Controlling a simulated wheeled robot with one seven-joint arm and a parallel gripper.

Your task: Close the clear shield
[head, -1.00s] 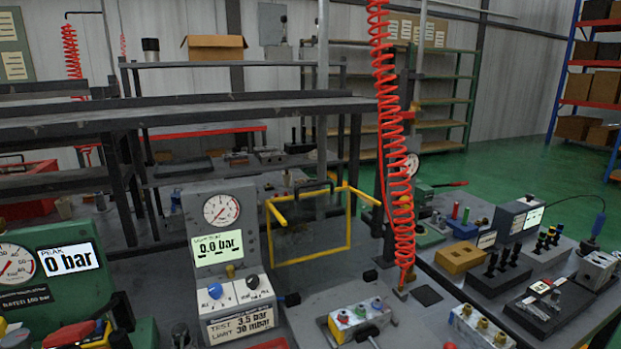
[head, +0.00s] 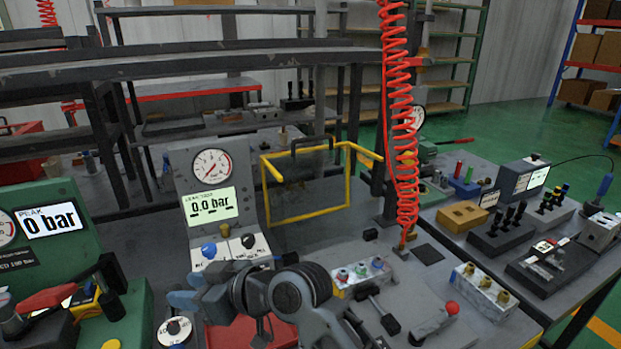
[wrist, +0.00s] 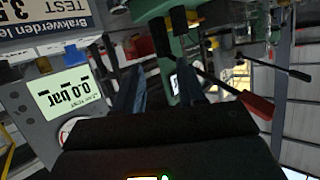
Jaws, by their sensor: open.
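The clear shield (head: 306,216) is a see-through panel in a yellow frame with a dark handle (head: 312,142) on its top edge. It stands raised, roughly upright, at the back of the grey bench, right of the test panel. My gripper (head: 182,297) is low in front of the test panel, left of and nearer than the shield, not touching it. In the wrist view my gripper (wrist: 160,88) has its two bluish fingers apart with nothing held between them.
The grey test panel (head: 210,180) reads 0.0 bar; its display also shows in the wrist view (wrist: 62,93). A valve block (head: 362,276) and a red-knobbed lever (head: 435,320) lie right of my arm. A red coiled hose (head: 402,130) hangs right of the shield. A green test unit (head: 50,240) stands left.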

